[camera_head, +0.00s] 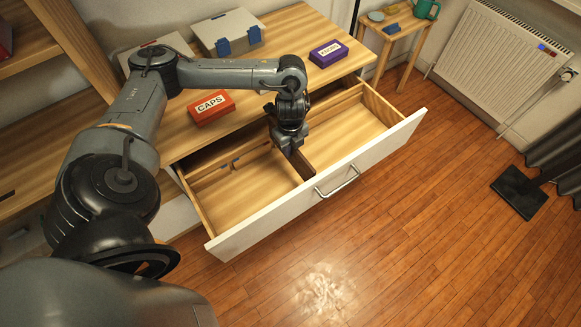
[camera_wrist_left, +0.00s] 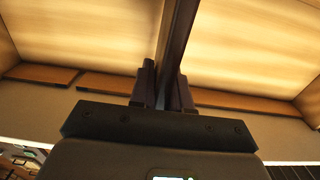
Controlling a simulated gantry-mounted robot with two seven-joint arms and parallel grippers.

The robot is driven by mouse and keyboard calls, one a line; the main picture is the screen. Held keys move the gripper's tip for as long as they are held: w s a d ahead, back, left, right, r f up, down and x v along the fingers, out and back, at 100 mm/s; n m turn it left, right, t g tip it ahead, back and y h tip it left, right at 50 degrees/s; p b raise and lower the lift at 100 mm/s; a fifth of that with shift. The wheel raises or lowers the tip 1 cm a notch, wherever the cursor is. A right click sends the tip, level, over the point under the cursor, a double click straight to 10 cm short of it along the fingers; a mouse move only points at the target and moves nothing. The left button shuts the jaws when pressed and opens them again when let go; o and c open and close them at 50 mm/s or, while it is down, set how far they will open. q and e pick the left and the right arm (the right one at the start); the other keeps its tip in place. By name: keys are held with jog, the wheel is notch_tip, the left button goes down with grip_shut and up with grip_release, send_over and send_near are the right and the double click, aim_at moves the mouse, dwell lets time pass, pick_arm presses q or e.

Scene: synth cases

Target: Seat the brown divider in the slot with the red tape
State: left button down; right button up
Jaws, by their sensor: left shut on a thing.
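The brown divider (camera_head: 303,165) is a dark, thin board standing on edge inside the open drawer (camera_head: 262,238), between a left and a right floor area. My left gripper (camera_head: 289,142) is over the middle of the drawer and shut on the divider's top edge. In the left wrist view the divider (camera_wrist_left: 177,45) runs up the picture between the two dark fingers of the gripper (camera_wrist_left: 165,90). I cannot tell whether its ends sit in a slot. No red tape shows in either view. My right gripper is in neither view.
On the desk top behind the drawer lie a red box marked CAPS (camera_head: 211,107) and a purple box (camera_head: 328,53). A grey case with blue clasps (camera_head: 226,30) stands further back. The drawer's front has a metal handle (camera_head: 338,183). The wooden floor in front is clear.

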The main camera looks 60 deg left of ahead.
aim_at(291, 161)
pick_arm(q)
jog(key=shift+f+b, duration=0.45)
jog(key=shift+f, duration=0.8)
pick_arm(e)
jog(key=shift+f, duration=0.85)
pick_arm(q)
notch_tip(291, 161, down, 5)
jog(key=shift+f+b, duration=0.2)
jog(key=shift+b, duration=0.9)
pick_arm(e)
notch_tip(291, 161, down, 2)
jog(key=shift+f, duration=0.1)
pick_arm(q)
jog(key=c, duration=1.1)
grip_release()
jog(key=shift+f, duration=0.1)
